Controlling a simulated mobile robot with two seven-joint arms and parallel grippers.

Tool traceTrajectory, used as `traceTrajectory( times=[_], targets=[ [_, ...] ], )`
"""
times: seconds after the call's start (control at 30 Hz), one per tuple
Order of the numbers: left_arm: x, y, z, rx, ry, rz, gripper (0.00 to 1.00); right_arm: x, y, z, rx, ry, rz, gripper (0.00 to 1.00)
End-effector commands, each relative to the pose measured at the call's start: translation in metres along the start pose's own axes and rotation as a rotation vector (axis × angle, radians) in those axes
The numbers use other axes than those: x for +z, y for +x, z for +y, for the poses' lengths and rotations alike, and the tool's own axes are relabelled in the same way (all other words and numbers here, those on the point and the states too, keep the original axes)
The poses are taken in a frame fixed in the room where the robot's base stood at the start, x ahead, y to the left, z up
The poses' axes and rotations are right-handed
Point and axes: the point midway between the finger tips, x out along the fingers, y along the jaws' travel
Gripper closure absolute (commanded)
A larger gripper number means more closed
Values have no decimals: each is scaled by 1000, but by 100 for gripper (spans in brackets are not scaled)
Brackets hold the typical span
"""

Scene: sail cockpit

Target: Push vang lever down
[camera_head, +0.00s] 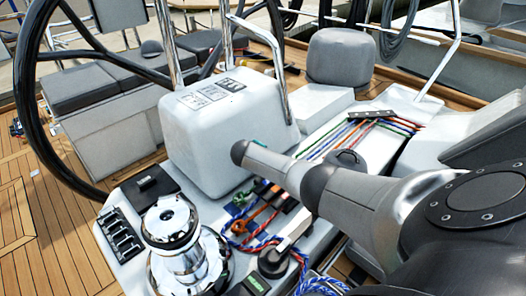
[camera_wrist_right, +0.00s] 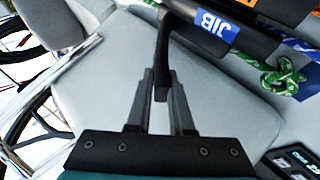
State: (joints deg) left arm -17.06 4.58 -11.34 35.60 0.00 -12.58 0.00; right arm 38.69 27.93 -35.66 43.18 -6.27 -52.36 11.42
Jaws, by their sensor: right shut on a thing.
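In the right wrist view my right gripper (camera_wrist_right: 162,88) has its two grey fingers closed around the end of a black lever (camera_wrist_right: 162,50). The lever runs up to a dark body with a blue JIB label (camera_wrist_right: 212,24) beside it. Part of an orange label (camera_wrist_right: 252,3) shows at the top edge; its text cannot be read. I cannot make out a label reading vang. In the head view my right arm reaches in from the right over the coloured ropes, and its gripper cannot be made out. My left gripper is in neither view.
A knotted green rope (camera_wrist_right: 284,78) lies close right of the lever. In the head view a chrome winch (camera_head: 173,228), a rounded white console (camera_head: 217,128), a black steering wheel (camera_head: 27,105) and loose ropes (camera_head: 265,238) crowd the space. Wooden deck (camera_head: 50,235) is open at the left.

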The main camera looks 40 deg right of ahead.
Motion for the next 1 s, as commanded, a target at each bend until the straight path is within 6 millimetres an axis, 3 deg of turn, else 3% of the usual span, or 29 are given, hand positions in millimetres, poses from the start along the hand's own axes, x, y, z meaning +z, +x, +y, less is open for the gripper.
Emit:
traceTrajectory(
  times=[0.6,0.63,0.87,1.0],
  targets=[
    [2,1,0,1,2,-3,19,1,0,-6,27,-11,-4,100],
    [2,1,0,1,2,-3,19,1,0,-6,27,-11,-4,78],
    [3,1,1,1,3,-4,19,1,0,-5,28,-12,-2,52],
    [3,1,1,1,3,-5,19,0,0,-5,28,-12,-2,50]
  ],
)
